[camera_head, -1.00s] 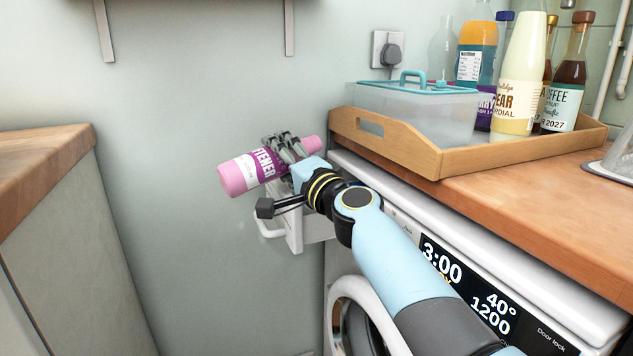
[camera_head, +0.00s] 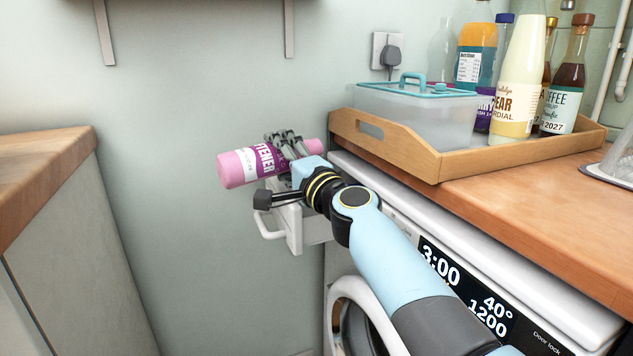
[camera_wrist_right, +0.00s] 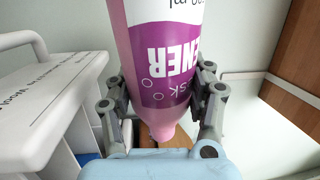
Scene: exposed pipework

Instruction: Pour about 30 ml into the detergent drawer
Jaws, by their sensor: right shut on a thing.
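A pink softener bottle (camera_head: 238,168) with a purple label lies nearly level in the head view, its wide left end slightly lower. In the right wrist view the bottle (camera_wrist_right: 125,20) shows its label upside down, with its narrower end low in the picture. My right gripper (camera_head: 283,146) is shut around its middle, with a finger on each side in the wrist view. The pulled-out white detergent drawer (camera_head: 294,228) is below the gripper, partly hidden by it. In the wrist view the drawer (camera_wrist_right: 55,105) is at left, with printed text and compartments. My left gripper is out of view.
The washing machine (camera_head: 400,222) is under a wooden worktop (camera_head: 540,205) at right. A wooden tray (camera_head: 440,165) on it holds a lidded plastic box (camera_head: 415,110) and several bottles. Another wooden counter (camera_head: 40,165) is at left. Open space lies between them.

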